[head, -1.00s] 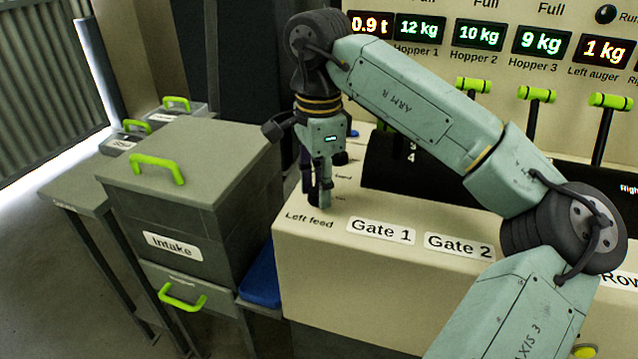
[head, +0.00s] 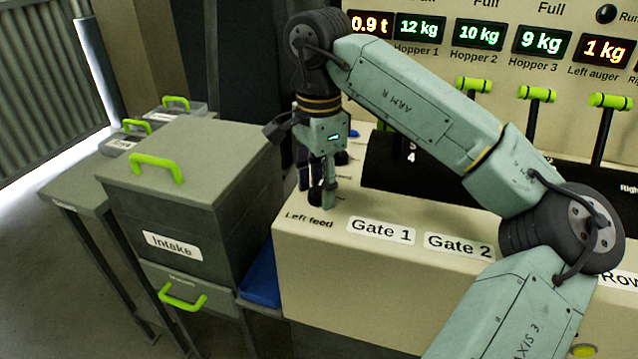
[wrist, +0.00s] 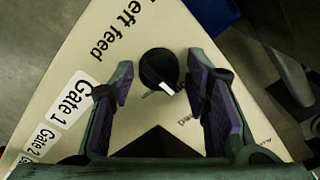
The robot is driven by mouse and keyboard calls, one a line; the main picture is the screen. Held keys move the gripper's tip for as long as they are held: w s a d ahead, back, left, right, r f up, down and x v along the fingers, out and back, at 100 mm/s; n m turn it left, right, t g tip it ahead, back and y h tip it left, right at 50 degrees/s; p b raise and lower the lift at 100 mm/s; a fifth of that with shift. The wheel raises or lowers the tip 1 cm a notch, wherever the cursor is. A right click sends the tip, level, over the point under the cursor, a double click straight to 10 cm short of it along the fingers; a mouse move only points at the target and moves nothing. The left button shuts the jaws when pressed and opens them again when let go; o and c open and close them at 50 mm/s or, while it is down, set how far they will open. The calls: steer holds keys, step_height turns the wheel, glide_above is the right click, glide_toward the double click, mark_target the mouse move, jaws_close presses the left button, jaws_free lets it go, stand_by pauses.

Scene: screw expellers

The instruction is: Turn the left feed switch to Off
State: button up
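The left feed switch is a round black knob (wrist: 157,66) with a white pointer mark, on the cream console top beside the printed words "Left feed" (head: 309,218). In the wrist view the pointer faces the lower right, near small position words that I cannot read surely. My gripper (wrist: 160,72) is open, pointing down, with a purple-padded finger on each side of the knob. Gaps show between the knob and both fingers in this view. In the head view my gripper (head: 318,199) stands over the switch, and its fingers mostly hide the knob.
Gate 1 (head: 381,231) and Gate 2 (head: 459,246) labels lie right of the switch. A dark cover (head: 440,172) and green-handled levers (head: 537,95) stand behind. A grey Intake box (head: 190,215) with green handles stands left of the console.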

mark_target(319, 186)
steer(key=shift+o, duration=0.9)
step_height(319, 186, up, 12)
steer(key=shift+s, duration=0.1)
